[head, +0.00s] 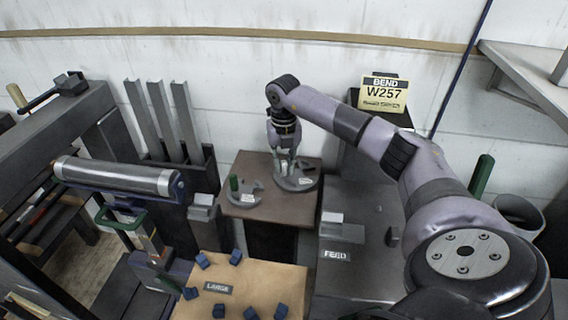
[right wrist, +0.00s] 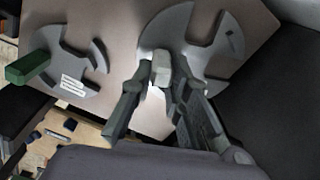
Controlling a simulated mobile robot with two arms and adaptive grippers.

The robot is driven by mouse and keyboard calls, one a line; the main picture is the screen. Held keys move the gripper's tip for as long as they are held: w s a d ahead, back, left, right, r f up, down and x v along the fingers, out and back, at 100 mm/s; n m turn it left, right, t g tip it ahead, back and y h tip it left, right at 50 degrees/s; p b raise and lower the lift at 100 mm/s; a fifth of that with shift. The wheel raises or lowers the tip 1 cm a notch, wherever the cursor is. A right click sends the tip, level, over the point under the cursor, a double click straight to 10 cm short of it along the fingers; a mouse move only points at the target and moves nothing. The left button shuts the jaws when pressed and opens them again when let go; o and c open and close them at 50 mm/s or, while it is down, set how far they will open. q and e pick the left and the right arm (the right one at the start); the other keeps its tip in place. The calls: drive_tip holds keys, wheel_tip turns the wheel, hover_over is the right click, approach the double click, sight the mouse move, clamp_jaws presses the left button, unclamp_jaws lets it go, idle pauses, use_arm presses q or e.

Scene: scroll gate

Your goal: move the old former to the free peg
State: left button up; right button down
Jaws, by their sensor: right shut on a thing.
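Two grey notched disc formers rest on a brown-topped stand. The larger former (head: 301,183) is at the right with a pale handle; it also shows in the right wrist view (right wrist: 215,62). The smaller former (head: 241,196) has a green handle and a white label, and shows at left in the right wrist view (right wrist: 85,72). My right gripper (head: 284,158) points down over the larger former, its fingers (right wrist: 158,85) closed around the pale handle. The larger former appears to lie on the stand. I cannot tell which former is the old one or pick out the free peg. My left gripper is not in view.
A yellow sign reading BEND W257 (head: 384,93) stands behind my right arm. A roller (head: 118,175) on a dark frame is at left, near upright grey bars (head: 160,120). Blue blocks (head: 219,311) lie on a tan board labelled LARGE (head: 262,272). A FEED plate (head: 341,256) is right.

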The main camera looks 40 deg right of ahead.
drive_tip(key=c, duration=1.7)
unclamp_jaws()
drive_tip(key=shift+r, duration=0.15)
drive_tip(key=shift+o, duration=1.3)
drive_tip(key=shift+s+f, duration=0.1)
drive_tip(key=shift+f, duration=0.1)
wheel_tip(320, 180, up, 12)
drive_tip(key=shift+r, duration=0.1)
